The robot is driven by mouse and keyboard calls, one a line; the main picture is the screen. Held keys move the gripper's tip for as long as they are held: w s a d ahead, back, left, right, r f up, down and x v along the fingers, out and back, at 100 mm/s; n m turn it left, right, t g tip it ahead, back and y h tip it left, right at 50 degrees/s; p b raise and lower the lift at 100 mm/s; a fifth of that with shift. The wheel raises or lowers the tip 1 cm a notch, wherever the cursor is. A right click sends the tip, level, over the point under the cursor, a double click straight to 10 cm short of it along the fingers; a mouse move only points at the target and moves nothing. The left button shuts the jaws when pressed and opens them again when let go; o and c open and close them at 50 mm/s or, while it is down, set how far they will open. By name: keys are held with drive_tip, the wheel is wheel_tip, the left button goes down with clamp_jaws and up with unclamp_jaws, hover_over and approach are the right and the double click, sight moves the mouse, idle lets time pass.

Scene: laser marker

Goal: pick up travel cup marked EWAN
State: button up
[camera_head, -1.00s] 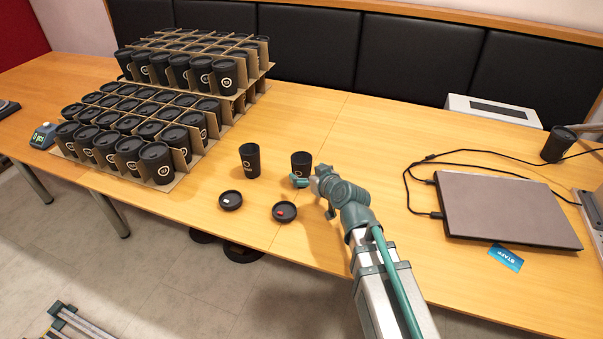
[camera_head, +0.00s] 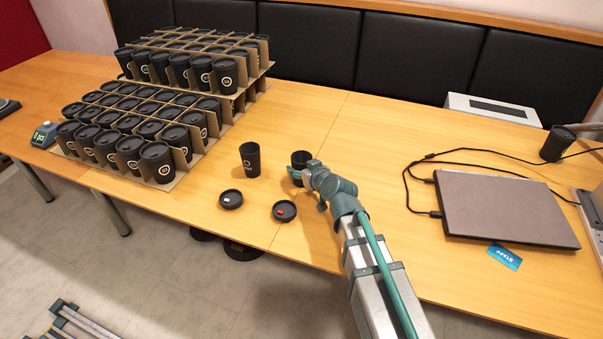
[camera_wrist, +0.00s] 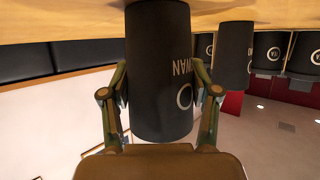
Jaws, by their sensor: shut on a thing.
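In the wrist view a black travel cup (camera_wrist: 158,75) stands between the two fingers of my gripper (camera_wrist: 160,95), with part of a white logo and the letters "WAN" on its side. The wrist picture is upside down. In the head view the same cup (camera_head: 301,156) is open-topped and upright at the table's middle, partly hidden by my gripper (camera_head: 298,174). My gripper is shut on this cup, low against the tabletop. A second black open cup (camera_head: 250,159) stands to its left; it also shows in the wrist view (camera_wrist: 234,55).
Two black lids (camera_head: 231,199) and (camera_head: 284,210) lie in front of the cups. Cardboard-divided stacks of lidded cups (camera_head: 205,165) stand at left. A laptop (camera_head: 505,208), cables, a blue STAFF card (camera_head: 504,256) and another dark cup (camera_head: 558,144) are at right.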

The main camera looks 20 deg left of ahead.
sight(298, 157)
drive_tip(key=shift+r, duration=0.15)
drive_tip(key=shift+r, duration=0.4)
wheel_tip(298, 157, up, 2)
drive_tip(key=shift+r, duration=0.1)
drive_tip(key=s+d+r+b, duration=0.3)
drive_tip(key=s+r, duration=0.4)
drive_tip(key=s, duration=0.3)
drive_tip(key=shift+d+r+b, duration=0.15)
drive_tip(key=shift+r+b, duration=0.1)
drive_tip(key=shift+b, duration=0.5)
